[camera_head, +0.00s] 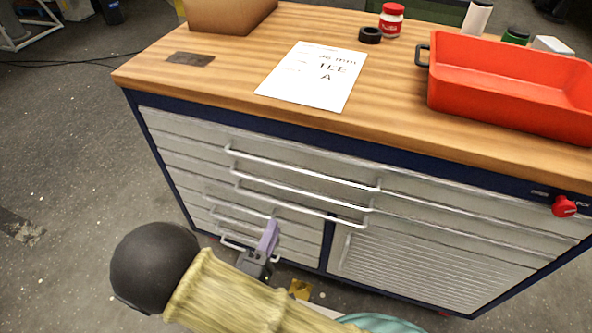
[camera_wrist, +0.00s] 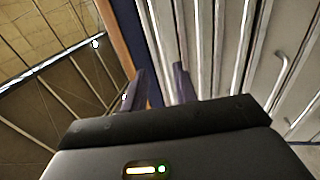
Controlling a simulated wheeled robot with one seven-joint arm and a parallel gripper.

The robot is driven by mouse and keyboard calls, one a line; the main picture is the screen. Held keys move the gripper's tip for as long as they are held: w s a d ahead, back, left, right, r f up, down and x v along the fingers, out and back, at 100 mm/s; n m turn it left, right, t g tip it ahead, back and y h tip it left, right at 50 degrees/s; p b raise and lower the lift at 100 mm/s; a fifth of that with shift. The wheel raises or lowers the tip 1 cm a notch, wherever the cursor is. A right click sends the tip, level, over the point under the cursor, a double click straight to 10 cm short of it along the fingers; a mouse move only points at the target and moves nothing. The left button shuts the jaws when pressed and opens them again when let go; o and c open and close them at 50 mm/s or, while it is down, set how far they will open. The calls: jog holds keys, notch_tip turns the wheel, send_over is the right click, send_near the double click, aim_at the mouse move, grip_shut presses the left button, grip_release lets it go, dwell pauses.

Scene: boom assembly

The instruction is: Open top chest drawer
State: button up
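The chest is a grey drawer cabinet with a dark blue frame and a wooden top (camera_head: 215,70). Its top drawer (camera_head: 185,128) is a wide front just under the top and looks closed. The top drawer's handle (camera_head: 300,169) is a long pale horizontal bar. My gripper (camera_head: 267,238) is in front of the lower left drawers, below that handle in the head view. In the wrist view, my gripper's two fingers (camera_wrist: 158,82) stand apart with nothing clearly held between them. The wrist view shows the drawer fronts tilted, with handle bars to the right of the fingers.
On the top are a paper sheet (camera_head: 315,76), a red tray (camera_head: 500,105), a cardboard box (camera_head: 228,12), a black ring (camera_head: 370,35) and a red jar (camera_head: 391,20). A red knob (camera_head: 565,206) sits on the chest's right front.

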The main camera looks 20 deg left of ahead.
aim_at(297, 169)
jog(key=x, duration=1.7)
jog(key=shift+w, duration=0.25)
jog(key=shift+a, duration=0.1)
grip_shut()
